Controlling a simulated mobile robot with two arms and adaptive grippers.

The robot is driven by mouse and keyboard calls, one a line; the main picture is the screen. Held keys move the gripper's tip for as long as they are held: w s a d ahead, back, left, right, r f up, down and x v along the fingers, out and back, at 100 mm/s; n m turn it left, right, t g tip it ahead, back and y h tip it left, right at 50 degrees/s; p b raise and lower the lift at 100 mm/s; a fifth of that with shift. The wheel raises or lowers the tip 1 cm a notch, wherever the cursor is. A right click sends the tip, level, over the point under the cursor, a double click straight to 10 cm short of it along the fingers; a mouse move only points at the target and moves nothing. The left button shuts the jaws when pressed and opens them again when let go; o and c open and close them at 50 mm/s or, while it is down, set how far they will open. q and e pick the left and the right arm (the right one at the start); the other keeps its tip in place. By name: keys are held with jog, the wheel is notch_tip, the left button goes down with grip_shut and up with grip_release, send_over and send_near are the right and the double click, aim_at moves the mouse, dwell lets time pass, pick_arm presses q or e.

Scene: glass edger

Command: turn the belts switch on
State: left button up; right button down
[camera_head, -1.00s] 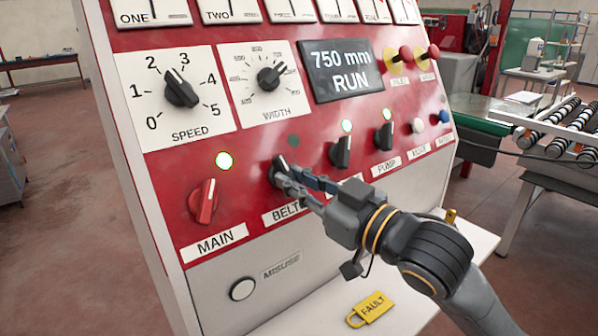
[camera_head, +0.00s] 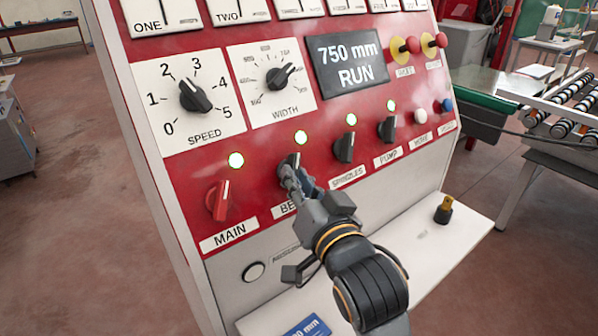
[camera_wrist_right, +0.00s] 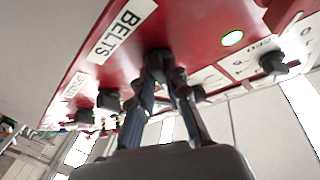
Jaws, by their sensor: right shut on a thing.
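The black belts switch (camera_head: 289,162) is on the red sloping panel, between the red main switch (camera_head: 217,200) and the black spindles switch (camera_head: 344,147). The belts lamp (camera_head: 301,137) above it glows. My right gripper (camera_head: 290,178) is shut on the belts switch from below and partly covers its label. In the right wrist view the fingers (camera_wrist_right: 163,78) close around the dark belts knob (camera_wrist_right: 157,56), beside the BELTS label (camera_wrist_right: 122,28). My left gripper is not in view.
The main lamp (camera_head: 236,160) and those above spindles and pump are lit. The display (camera_head: 349,64) reads 750 mm RUN. Speed (camera_head: 196,97) and width dials sit above. A white ledge (camera_head: 400,270) juts out below. A roller table (camera_head: 570,125) stands at the right.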

jog(key=shift+r, duration=0.1)
dwell(0.4)
jog(key=c, duration=1.3)
grip_release()
